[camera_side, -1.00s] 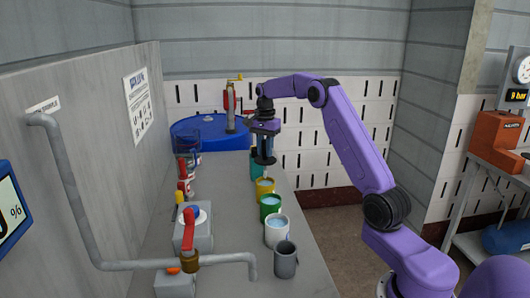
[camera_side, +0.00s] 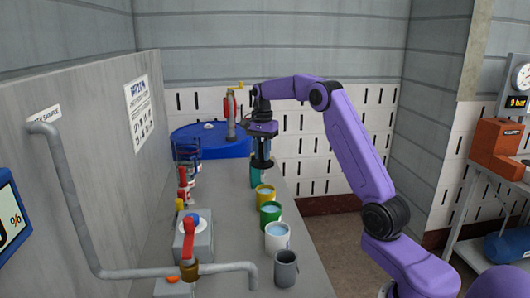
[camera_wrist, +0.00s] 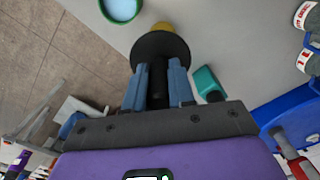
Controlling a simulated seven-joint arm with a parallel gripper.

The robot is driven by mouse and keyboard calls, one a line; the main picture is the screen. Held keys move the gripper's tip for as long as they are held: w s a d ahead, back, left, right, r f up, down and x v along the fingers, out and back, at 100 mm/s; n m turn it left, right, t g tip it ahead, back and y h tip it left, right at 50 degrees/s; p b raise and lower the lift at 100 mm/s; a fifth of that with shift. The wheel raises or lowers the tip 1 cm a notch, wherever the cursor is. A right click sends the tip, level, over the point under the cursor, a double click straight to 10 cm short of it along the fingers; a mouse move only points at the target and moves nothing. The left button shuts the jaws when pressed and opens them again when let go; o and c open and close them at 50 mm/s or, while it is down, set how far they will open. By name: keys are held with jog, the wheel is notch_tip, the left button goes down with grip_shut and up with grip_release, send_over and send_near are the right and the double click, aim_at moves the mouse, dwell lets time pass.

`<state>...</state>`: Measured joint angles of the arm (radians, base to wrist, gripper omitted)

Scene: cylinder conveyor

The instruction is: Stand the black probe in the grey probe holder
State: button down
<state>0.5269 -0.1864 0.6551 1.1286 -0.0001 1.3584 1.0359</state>
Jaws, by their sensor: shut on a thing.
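My gripper (camera_side: 262,150) is at the far part of the bench, pointing down. In the wrist view its two blue-grey fingers (camera_wrist: 160,85) are shut on the black probe (camera_wrist: 159,48), a dark rod with a wide round disc. The disc also shows below the fingers in the side view (camera_side: 262,164). The dark grey cup-shaped probe holder (camera_side: 286,268) stands upright at the near end of the row, well away from my gripper. It is not seen in the wrist view.
A grey pipe (camera_side: 80,205) with a red-handled valve (camera_side: 188,246) runs at the near left. A blue drum (camera_side: 205,135) stands behind.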

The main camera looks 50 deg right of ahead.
jog(key=s+a+r+n, duration=0.1)
jog(key=s+a+r, duration=0.25)
jog(key=a, duration=0.45)
jog(key=s+a+n, duration=0.2)
jog(key=s+a, duration=0.5)
jog(key=s, duration=0.3)
jog(key=s+a+f+n, duration=0.1)
jog(key=s+a+n, duration=0.1)
jog(key=s+a, duration=0.4)
jog(key=s, duration=0.4)
jog(key=shift+s+a+f+n, duration=0.25)
jog(key=shift+a+f+n, duration=0.05)
jog(key=shift+a, duration=0.1)
jog(key=shift+f, duration=2.35)
jog(key=shift+f, duration=0.1)
jog(key=shift+f, duration=2.85)
jog(key=shift+f, duration=0.15)
